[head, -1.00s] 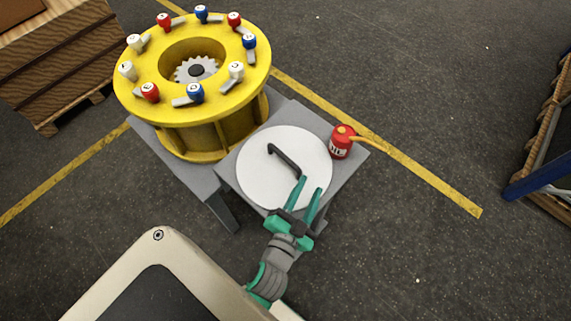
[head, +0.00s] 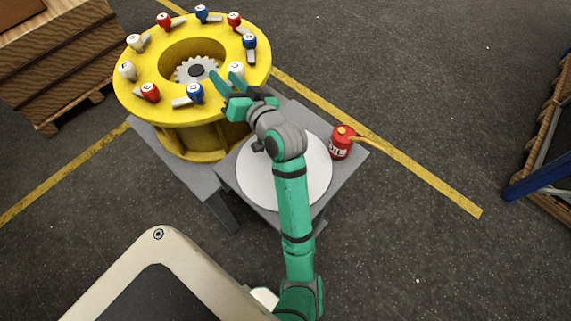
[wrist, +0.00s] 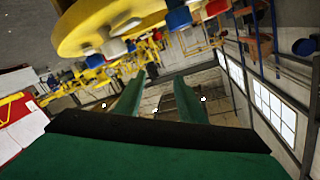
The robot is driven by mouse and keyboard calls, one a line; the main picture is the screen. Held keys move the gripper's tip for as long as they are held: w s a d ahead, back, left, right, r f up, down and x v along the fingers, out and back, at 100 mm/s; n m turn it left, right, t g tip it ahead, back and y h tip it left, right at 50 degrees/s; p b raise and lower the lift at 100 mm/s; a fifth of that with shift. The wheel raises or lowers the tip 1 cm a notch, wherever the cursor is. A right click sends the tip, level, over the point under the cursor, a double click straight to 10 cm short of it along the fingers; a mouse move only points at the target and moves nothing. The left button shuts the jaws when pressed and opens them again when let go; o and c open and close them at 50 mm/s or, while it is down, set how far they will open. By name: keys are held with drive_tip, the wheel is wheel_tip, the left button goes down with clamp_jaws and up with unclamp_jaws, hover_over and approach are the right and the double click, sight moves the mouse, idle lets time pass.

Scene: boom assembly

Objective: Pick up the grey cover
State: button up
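The grey cover (head: 257,185) is a pale round disc lying flat on the grey stand in the head view. My arm crosses over its middle and hides its dark bar handle, or most of it. My gripper (head: 226,76) is beyond the cover, up and left of it, over the near right part of the yellow drum's rim. In the wrist view, my gripper's two green fingers (wrist: 156,95) are apart with nothing held between them. The cover cannot be made out in the wrist view.
The yellow drum (head: 180,131) carries several red, white and blue knobbed clamps around a central gear (head: 182,74). A red oil can (head: 341,148) stands at the right of the grey stand (head: 349,169). Wooden crates (head: 60,60) are at upper left.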

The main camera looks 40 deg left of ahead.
drive_tip(key=s+d+f+n+g+h, duration=0.2)
drive_tip(key=s+f+n+g+h, duration=0.35)
drive_tip(key=f+n+h, duration=0.2)
drive_tip(key=w+d+f+h, duration=0.1)
drive_tip(key=w+d+h, duration=0.1)
drive_tip(key=d, duration=0.3)
drive_tip(key=w+d+f+h, duration=0.1)
drive_tip(key=w+d+h, duration=0.1)
drive_tip(key=d, duration=0.3)
drive_tip(key=w+d+f+t+h, duration=0.1)
drive_tip(key=w+d+h, duration=0.1)
drive_tip(key=d+h, duration=0.2)
drive_tip(key=shift+w+d+h, duration=0.1)
drive_tip(key=shift+d+h, duration=0.25)
drive_tip(key=shift+d, duration=0.1)
drive_tip(key=shift+d+f, duration=0.2)
drive_tip(key=shift+d, duration=0.1)
wheel_tip(320, 180, down, 4)
drive_tip(key=shift+w+d+f, duration=0.1)
drive_tip(key=shift+f, duration=0.6)
drive_tip(key=f, duration=0.4)
drive_tip(key=shift+s+d, duration=0.15)
drive_tip(key=shift+s, duration=0.05)
drive_tip(key=shift+f, duration=0.55)
drive_tip(key=shift+w+d+f, duration=0.1)
drive_tip(key=shift+w+f, duration=0.05)
drive_tip(key=shift+f, duration=0.1)
